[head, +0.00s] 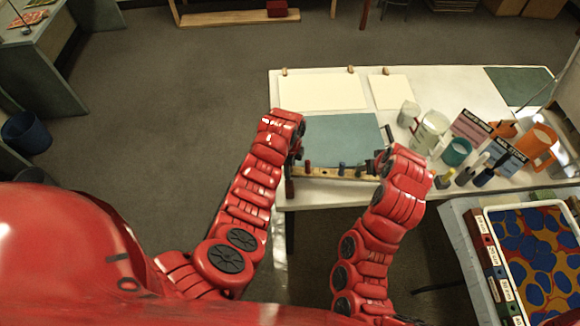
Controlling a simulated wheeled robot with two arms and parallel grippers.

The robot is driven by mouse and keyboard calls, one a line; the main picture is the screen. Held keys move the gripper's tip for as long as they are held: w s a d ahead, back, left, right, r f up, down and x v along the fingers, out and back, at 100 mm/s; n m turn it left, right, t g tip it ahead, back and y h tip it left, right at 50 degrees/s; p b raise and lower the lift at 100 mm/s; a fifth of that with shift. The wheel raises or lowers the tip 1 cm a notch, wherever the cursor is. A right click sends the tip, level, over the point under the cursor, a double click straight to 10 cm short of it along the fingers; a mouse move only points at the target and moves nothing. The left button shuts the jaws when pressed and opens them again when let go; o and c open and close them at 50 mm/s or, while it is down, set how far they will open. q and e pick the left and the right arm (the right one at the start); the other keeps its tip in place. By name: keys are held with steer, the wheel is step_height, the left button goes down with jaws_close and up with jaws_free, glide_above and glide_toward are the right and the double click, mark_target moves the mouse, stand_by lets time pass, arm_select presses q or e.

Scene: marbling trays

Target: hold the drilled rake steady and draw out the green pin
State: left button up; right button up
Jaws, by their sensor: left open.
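The drilled rake (325,173) is a narrow wooden bar lying along the front edge of the white table, with several small upright pins in it. One pin (341,169) looks blue. The pins are tiny here, and I cannot tell surely which one is green. My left gripper (293,165) is open at the bar's left end, partly hidden by its own red wrist. My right gripper (373,166) is at the bar's right end. Its fingers are mostly hidden behind the wrist, so I cannot tell whether they touch the rake or a pin.
A blue-green mat (340,135) lies behind the rake, with white paper sheets (320,92) beyond it. A marbling tray (489,212) stands at lower right.

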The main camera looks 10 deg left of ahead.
arm_select(q)
jaws_close()
stand_by(0.6)
stand_by(0.8)
